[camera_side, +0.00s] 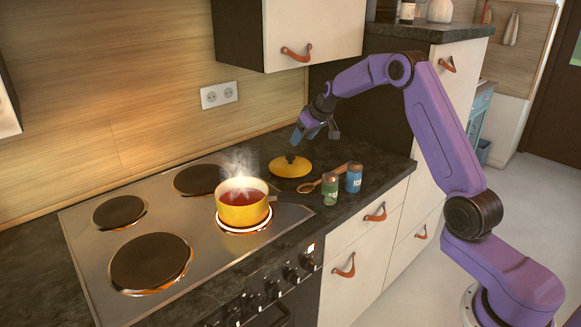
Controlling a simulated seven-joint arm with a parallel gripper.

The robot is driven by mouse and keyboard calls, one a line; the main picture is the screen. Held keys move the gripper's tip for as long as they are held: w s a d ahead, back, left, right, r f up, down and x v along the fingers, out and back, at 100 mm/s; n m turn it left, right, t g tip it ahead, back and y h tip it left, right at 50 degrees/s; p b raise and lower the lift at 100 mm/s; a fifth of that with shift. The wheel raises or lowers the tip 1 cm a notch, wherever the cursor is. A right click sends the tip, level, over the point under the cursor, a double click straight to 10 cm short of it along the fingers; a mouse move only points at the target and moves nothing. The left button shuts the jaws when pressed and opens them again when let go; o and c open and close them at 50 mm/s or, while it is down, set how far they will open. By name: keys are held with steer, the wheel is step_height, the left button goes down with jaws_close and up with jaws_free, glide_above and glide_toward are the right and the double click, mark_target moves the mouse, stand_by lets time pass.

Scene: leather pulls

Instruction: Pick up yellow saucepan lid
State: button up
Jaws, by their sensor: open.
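The yellow saucepan lid (291,168) lies on the dark countertop, just right of the stove. It has a dark knob (290,157) at its middle. My gripper (297,138) is above the lid, pointing down and to the left, with its tips close over the knob. It is open, and at this size I cannot tell whether the fingers are around the knob or just above it. The yellow saucepan (243,212) stands uncovered on the front right burner, with steam rising from a reddish liquid.
A wooden spoon (322,182) lies right of the lid. A green jar (330,190) and a blue jar (354,177) stand near the counter's front edge. The saucepan's handle (290,199) points toward them. A cabinet (285,35) hangs above the counter.

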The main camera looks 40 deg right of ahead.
mark_target(291, 155)
steer(key=shift+x, duration=5.75)
steer(key=shift+a, duration=0.1)
steer(key=c, duration=1.1)
